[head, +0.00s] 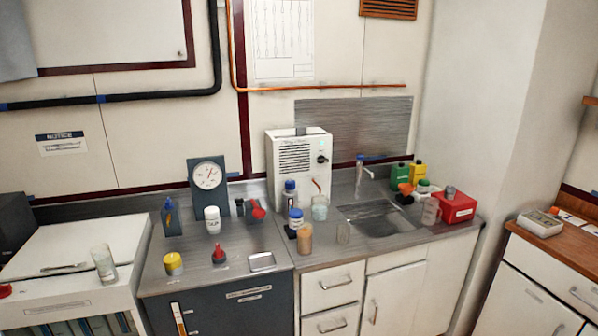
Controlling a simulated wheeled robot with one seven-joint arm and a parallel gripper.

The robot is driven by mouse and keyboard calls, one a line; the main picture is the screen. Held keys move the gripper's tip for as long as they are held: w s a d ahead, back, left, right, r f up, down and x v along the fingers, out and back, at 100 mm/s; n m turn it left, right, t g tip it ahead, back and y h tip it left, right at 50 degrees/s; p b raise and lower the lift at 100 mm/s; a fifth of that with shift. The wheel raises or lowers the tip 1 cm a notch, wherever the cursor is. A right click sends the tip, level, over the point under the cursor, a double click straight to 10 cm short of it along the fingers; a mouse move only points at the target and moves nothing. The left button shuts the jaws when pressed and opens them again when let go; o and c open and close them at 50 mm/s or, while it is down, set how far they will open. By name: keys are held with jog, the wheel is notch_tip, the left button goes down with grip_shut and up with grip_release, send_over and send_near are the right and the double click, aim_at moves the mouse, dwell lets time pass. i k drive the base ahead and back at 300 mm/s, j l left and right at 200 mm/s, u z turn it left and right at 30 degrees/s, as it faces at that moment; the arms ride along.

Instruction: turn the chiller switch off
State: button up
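A white box-shaped unit (296,185) with a slotted vent stands at the back of the counter, against the wall. It may be the chiller, but I can read no label on it. A small black knob or switch (322,159) sits on its front at the upper right. A faint green light (322,144) shows just above the knob. Which way the knob points is too small to tell. Several bottles and a beaker stand in front of the unit's lower part. My gripper is not in view.
A dial gauge (208,177) stands left of the unit. A blue-capped bottle (290,194), an amber jar (305,238) and a beaker (320,210) crowd the counter before it. A sink (382,218) and red box (457,208) are at right. Cabinets form the counter's front.

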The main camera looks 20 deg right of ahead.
aim_at(320, 159)
jog(key=i+l+u, duration=0.5)
jog(key=i+l, duration=0.95)
jog(key=l, duration=0.15)
